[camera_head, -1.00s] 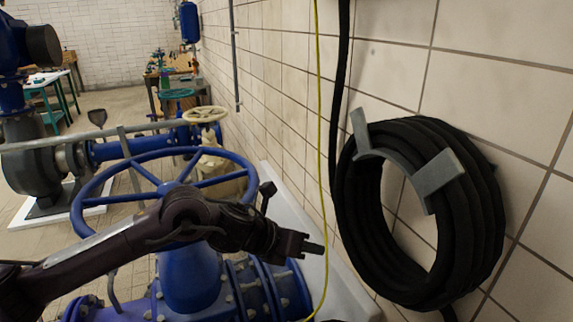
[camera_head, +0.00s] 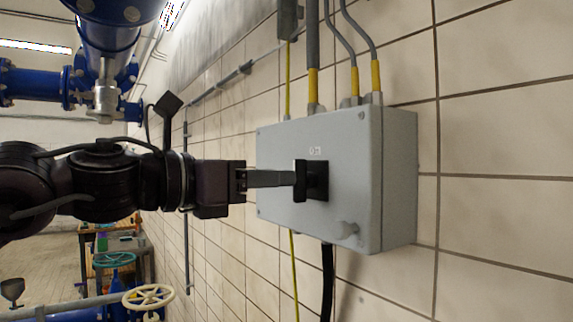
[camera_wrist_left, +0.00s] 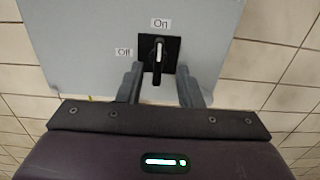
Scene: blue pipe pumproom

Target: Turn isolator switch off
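The isolator switch is a black rotary knob on a black square plate (camera_head: 317,181), on the front of a grey box (camera_head: 345,140) on the tiled wall. In the left wrist view the knob (camera_wrist_left: 159,54) has a white mark and stands upright, in line with the "On" label (camera_wrist_left: 160,23). The "Off" label (camera_wrist_left: 124,53) is to its left. My left gripper (camera_head: 290,179) reaches in from the left at the knob. In the left wrist view its fingers (camera_wrist_left: 160,80) are apart, one on each side below the knob, with a gap between. My right gripper is not in view.
Conduits with yellow sleeves (camera_head: 313,88) enter the box from above. A black cable (camera_head: 327,285) and a yellow-green wire (camera_head: 294,270) hang below. Blue pipes (camera_head: 108,30) and a cream handwheel (camera_head: 150,298) are at left.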

